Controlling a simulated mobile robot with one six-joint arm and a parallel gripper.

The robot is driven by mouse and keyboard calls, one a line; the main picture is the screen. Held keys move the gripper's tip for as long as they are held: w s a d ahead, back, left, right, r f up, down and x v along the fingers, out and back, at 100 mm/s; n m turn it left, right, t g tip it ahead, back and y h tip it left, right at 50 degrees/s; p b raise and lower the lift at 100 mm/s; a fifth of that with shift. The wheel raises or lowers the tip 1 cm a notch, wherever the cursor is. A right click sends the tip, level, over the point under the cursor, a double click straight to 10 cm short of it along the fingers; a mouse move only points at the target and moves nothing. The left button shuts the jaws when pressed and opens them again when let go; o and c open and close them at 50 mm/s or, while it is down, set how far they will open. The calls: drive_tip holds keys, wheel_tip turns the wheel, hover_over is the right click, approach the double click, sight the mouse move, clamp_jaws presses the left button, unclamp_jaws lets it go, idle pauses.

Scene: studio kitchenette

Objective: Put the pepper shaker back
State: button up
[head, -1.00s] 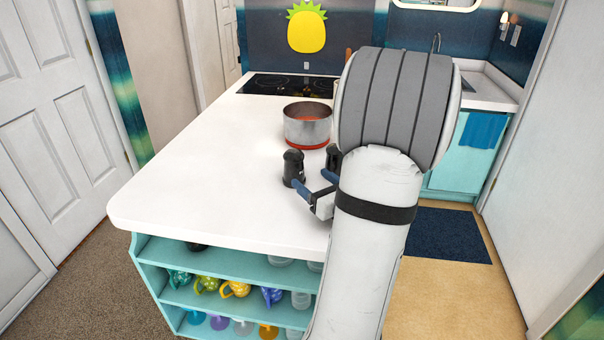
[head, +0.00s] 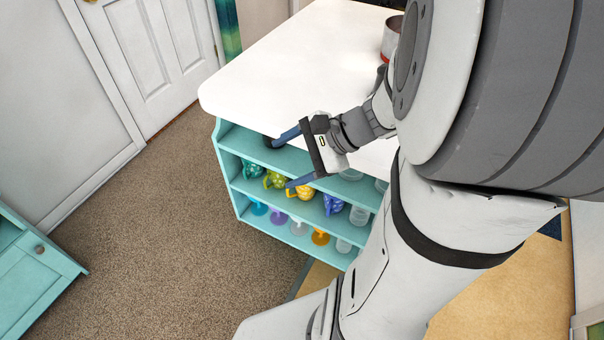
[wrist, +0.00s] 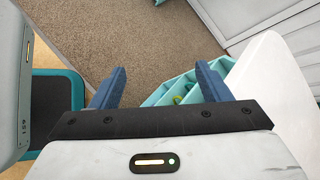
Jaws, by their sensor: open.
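My gripper (head: 282,164) is open and empty. It is in front of the end of the island, by the open shelves (head: 240,195), with its blue fingers spread. In the wrist view the gripper (wrist: 160,68) has only carpet and a bit of teal shelf between and beyond its fingers. No pepper shaker can be made out for certain now; my arm hides much of the counter. A small dark thing (head: 268,142) shows at the top shelf beside the upper fingertip, too hidden to identify.
The white countertop (head: 290,60) is bare on its left part. A metal pot (head: 391,38) is partly hidden by my arm. Colourful mugs (head: 274,180) and glasses fill the lower shelves. Carpet (head: 190,220) is clear; a teal cabinet (head: 35,270) stands at left.

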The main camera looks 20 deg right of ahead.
drive_tip(key=shift+s+r+n+g+h, duration=0.3)
drive_tip(key=shift+s+n+h, duration=0.95)
drive_tip(key=shift+n, duration=1.4)
drive_tip(key=shift+s+r+n+g+h, duration=0.15)
drive_tip(key=shift+s+n+g+h, duration=0.45)
drive_tip(key=shift+n+h, duration=1.6)
drive_tip(key=shift+s+r+n+g+h, duration=0.25)
drive_tip(key=shift+s+n+h, duration=0.8)
drive_tip(key=shift+n, duration=2)
